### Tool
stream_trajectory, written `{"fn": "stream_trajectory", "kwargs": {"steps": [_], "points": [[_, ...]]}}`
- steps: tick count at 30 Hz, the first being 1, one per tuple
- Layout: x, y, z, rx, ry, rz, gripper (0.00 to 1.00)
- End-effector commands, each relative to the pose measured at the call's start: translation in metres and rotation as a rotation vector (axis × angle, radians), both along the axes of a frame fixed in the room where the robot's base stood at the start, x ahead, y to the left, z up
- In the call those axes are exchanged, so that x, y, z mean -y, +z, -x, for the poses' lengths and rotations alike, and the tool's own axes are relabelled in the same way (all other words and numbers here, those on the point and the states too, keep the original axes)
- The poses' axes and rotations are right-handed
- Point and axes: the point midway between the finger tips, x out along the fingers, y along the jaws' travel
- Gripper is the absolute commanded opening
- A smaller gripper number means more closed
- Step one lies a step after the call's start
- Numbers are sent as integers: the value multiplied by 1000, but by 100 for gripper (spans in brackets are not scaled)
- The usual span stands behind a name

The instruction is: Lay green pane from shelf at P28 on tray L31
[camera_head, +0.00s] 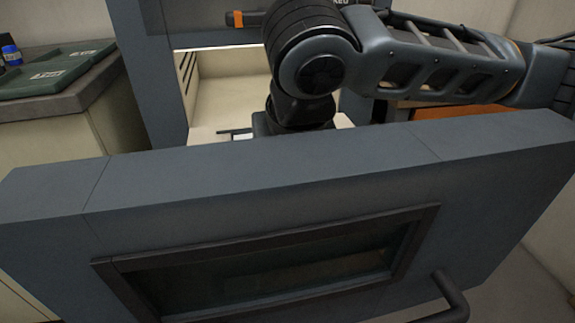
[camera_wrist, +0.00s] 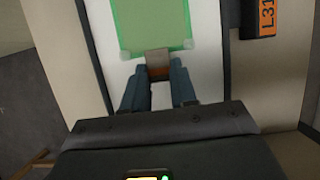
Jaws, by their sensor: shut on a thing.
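In the wrist view, the green pane (camera_wrist: 152,24) shows flat with a bright green rim, over a pale surface (camera_wrist: 205,60). My gripper (camera_wrist: 158,74) is shut at the pane's near edge, with a small brown piece (camera_wrist: 157,57) between the fingertips. An orange label reading L31 (camera_wrist: 268,15) is on a dark block just right of the pale surface. Whether the pane touches that surface, I cannot tell. In the head view, my gripper and the pane are hidden behind my arm and the lowered door.
A blue-grey lowered door (camera_head: 290,180) with a window and bar handle stands in front of the cream chamber (camera_head: 232,95) my arm reaches into. A counter at left holds dark green trays (camera_head: 58,72) and a blue jar (camera_head: 11,55). Chamber walls are close beside my gripper.

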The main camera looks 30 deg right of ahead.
Motion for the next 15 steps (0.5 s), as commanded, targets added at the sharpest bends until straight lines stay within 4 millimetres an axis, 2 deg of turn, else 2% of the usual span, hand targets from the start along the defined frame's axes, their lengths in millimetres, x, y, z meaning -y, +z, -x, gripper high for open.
{"fn": "stream_trajectory", "kwargs": {"steps": [3,4,13,15], "points": [[0,0,0,1,0,0,0],[0,0,0,1,0,0,28],[0,0,0,1,0,0,56],[0,0,0,1,0,0,57]]}}
